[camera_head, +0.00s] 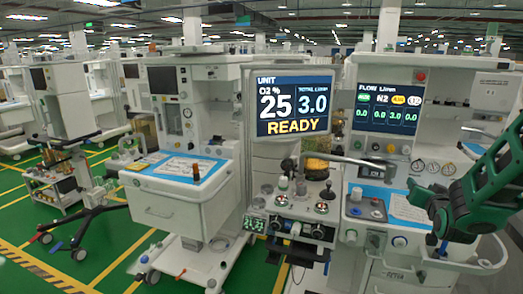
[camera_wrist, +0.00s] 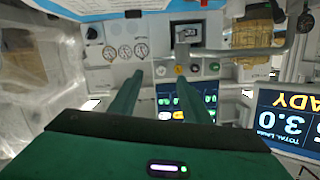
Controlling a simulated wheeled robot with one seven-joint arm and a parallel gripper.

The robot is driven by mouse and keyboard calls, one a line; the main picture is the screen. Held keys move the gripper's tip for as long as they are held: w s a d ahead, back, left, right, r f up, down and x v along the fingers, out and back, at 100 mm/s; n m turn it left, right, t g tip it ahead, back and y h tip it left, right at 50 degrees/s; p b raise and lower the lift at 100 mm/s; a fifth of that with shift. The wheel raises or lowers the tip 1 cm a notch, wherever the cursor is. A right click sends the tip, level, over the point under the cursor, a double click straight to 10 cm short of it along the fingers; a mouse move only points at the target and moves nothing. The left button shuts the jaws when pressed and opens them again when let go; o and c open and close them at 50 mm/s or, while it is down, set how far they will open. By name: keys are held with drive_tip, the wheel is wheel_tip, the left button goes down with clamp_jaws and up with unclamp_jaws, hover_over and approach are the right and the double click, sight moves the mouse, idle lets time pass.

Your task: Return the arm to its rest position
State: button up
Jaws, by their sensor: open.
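My green arm reaches in from the right edge in the head view, and my gripper (camera_head: 432,222) is in front of the right-hand anaesthesia cart (camera_head: 493,100), by its worktop. In the wrist view my gripper (camera_wrist: 159,80) is open, its two green fingers apart with nothing held between them. The wrist picture is upside down, with gauges (camera_wrist: 125,52) and a flow display (camera_wrist: 180,103) beyond the fingers. Whether the fingers touch the cart is unclear.
A monitor (camera_head: 291,104) reading READY stands at the centre, above a panel of knobs (camera_head: 292,207). A white cart with a drawer (camera_head: 170,210) is left of it. A small wheeled stand (camera_head: 60,185) is farther left. Green floor (camera_head: 105,245) lies open at lower left.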

drive_tip(key=s+a+f+g+y, duration=0.1)
drive_tip(key=s+g, duration=0.4)
drive_tip(key=s, duration=0.8)
drive_tip(key=s+a+f+g+y, duration=0.2)
drive_tip(key=s+a+g, duration=0.3)
drive_tip(key=s, duration=0.8)
drive_tip(key=s+a+f+g+y, duration=0.2)
drive_tip(key=s+g, duration=0.3)
drive_tip(key=s, duration=0.8)
drive_tip(key=shift+s+a+y, duration=0.15)
drive_tip(key=shift+a+y, duration=0.15)
drive_tip(key=shift+a, duration=0.1)
drive_tip(key=shift+w+f, duration=0.3)
drive_tip(key=shift+w, duration=0.3)
